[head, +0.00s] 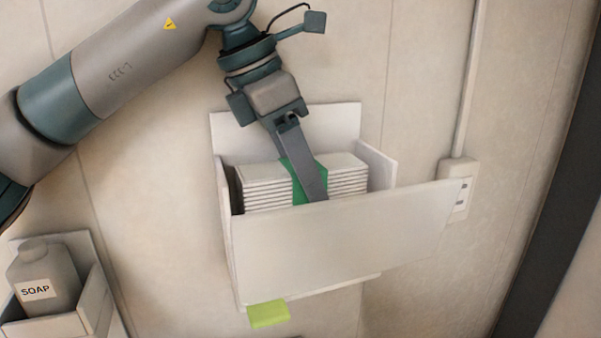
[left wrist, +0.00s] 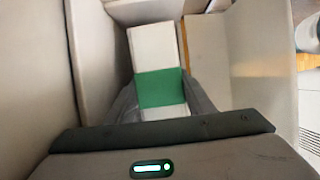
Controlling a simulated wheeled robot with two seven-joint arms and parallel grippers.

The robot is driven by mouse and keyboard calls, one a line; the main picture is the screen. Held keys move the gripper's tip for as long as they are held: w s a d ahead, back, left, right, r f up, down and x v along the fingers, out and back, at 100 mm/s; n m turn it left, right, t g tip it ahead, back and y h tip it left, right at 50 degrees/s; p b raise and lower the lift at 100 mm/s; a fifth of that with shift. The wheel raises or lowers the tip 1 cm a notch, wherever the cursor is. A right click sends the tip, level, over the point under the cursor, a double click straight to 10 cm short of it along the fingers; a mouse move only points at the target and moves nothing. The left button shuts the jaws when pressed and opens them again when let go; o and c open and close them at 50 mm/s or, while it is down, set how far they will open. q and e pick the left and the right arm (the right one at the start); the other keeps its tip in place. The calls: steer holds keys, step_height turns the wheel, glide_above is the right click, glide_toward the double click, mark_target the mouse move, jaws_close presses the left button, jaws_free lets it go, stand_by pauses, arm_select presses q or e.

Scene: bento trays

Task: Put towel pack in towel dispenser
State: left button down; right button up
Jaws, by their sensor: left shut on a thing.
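The towel pack (head: 256,185) is a stack of white folded towels with a green band around its middle. It sits inside the open white towel dispenser (head: 330,245), between its back panel and its front panel, which hides the lower part of the pack. My left gripper (head: 305,178) reaches down into the dispenser from above and is shut on the pack at the green band. In the left wrist view the pack (left wrist: 155,45) shows between the two fingers, with the dispenser wall (left wrist: 95,60) close on the left. My right gripper is not in view.
A soap bottle (head: 42,275) stands in a white holder (head: 93,300) on the wall at lower left. A light green tab (head: 268,314) sticks out below the dispenser. A wall outlet (head: 458,185) with a conduit is at right, close to the front panel's end.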

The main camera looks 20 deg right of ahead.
arm_select(q)
steer(key=shift+s+d+f, duration=0.1)
steer(key=shift+s+f, duration=0.25)
steer(key=shift+f, duration=0.3)
steer(key=c, duration=1)
jaws_free()
steer(key=shift+o, duration=1.2)
steer(key=shift+s, duration=0.1)
steer(key=shift+o, duration=1.4)
steer(key=shift+s, duration=0.1)
steer(key=shift+d+r, duration=0.15)
steer(key=shift+d, duration=0.1)
steer(key=shift+a+r, duration=0.2)
steer(key=shift+r, duration=0.05)
steer(key=shift+w+r, duration=0.1)
steer(key=shift+w, duration=0.15)
steer(key=shift+r, duration=0.15)
steer(key=shift+r+p, duration=2.75)
steer(key=shift+r, duration=1.1)
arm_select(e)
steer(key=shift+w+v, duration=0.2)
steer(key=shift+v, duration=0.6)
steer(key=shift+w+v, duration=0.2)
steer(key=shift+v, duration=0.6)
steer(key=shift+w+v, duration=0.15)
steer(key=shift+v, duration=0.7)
